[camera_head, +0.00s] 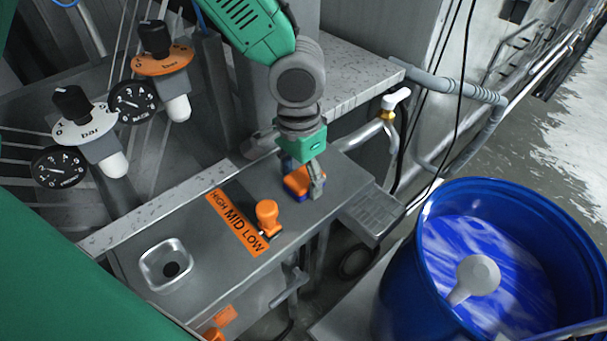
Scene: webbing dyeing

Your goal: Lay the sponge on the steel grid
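A small orange and blue sponge (298,184) is at the right part of the grey steel counter, left of the steel grid. My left gripper (305,180) points down at it, with its fingers around the sponge. A grey finger covers the sponge's right side. I cannot tell whether the fingers press on it or whether it touches the counter. The steel grid (372,213) is a small slatted shelf at the counter's right end, and it is bare. My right gripper is not in view.
An orange knob (267,216) stands by a HIGH MID LOW label (235,222). A small square basin (166,264) is at the left. A blue barrel (402,290) with blue liquid and a ladle (477,275) stands right of the grid. A pipe with a tap (389,106) is behind.

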